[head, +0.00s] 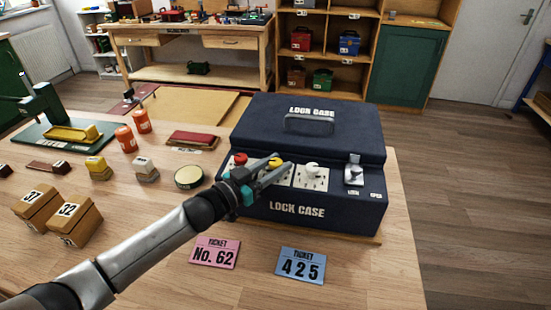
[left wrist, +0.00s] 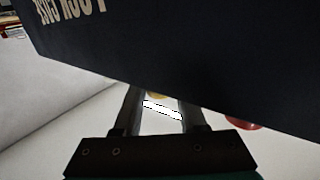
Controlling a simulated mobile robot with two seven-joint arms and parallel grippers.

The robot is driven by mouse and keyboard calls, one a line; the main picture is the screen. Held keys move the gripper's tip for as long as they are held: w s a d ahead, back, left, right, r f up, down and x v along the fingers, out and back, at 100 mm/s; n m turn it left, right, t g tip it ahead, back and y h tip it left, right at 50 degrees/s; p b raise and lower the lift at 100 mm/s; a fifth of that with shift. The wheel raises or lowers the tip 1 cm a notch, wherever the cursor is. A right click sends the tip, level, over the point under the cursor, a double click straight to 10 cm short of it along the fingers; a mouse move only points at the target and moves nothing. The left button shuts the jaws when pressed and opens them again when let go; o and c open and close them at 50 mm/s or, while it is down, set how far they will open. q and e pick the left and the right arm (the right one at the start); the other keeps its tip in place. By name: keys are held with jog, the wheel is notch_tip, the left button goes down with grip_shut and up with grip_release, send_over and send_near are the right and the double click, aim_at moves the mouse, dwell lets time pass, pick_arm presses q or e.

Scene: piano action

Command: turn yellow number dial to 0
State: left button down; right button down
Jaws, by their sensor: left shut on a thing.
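The navy lock case (head: 310,208) stands on the wooden table with a row of dials on its front ledge. The yellow number dial (head: 275,161) is the middle one, between the red dial (head: 241,158) and the white dial (head: 311,169). My left gripper (head: 279,167) reaches in from the left and is shut on the yellow dial. In the left wrist view, a bit of the yellow dial (left wrist: 156,97) and a white strip show between the fingers. The gripper hides most of the dial's plate, so its setting cannot be read. My right gripper is not in view.
A metal latch (head: 354,171) sits right of the dials. A pink ticket "No. 62" (head: 214,253) and a blue ticket "425" (head: 301,265) lie in front of the case. A round tin (head: 188,178), orange bottles and numbered wooden blocks stand to the left.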

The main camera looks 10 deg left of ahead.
pick_arm(q)
jog(key=shift+w+r+m+g+h, duration=0.15)
jog(key=shift+m+g+h, duration=0.75)
jog(key=shift+m+h, duration=0.15)
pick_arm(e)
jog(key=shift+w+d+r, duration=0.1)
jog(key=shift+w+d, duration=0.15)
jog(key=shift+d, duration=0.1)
pick_arm(q)
jog(key=shift+h, duration=0.25)
jog(key=shift+c, duration=2.4)
grip_release()
jog(key=shift+f, duration=0.2)
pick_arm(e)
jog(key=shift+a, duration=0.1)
